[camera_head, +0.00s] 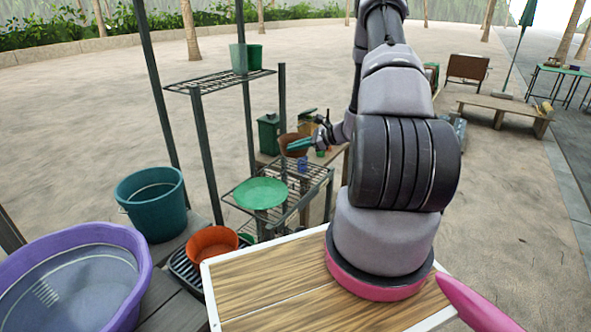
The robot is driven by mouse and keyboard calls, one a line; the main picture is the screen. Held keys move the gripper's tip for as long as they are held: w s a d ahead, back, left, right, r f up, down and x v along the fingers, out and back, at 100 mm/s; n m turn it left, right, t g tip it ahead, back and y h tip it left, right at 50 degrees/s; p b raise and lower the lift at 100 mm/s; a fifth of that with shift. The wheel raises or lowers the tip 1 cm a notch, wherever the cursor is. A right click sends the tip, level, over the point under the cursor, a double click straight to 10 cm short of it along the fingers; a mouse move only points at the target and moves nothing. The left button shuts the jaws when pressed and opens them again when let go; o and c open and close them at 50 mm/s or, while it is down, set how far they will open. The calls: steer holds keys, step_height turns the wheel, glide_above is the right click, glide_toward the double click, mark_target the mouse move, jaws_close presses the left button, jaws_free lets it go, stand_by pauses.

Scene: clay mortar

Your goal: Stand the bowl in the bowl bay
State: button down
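An orange bowl (212,242) sits low at the centre left, by a dark slatted rack (187,274). A second, brown bowl-like vessel (288,140) is farther back, beyond the wire shelf. My gripper (298,145) is at the far end of my outstretched arm, directly in front of the brown vessel and overlapping it in the picture. It is small here, so I cannot tell whether its fingers are open or grip the rim. I cannot make out which place is the bowl bay.
A green plate (261,193) lies on the lower wire shelf (306,181). A green pot (245,58) stands on the upper shelf. Dark posts rise around the shelves. A teal bucket (152,203) and a purple tub (75,278) stand at left. Open sandy ground lies beyond.

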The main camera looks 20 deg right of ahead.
steer(key=shift+f, duration=4)
steer(key=shift+a, duration=0.1)
steer(key=c, duration=1)
jaws_free()
steer(key=shift+f, duration=0.1)
steer(key=shift+c, duration=0.2)
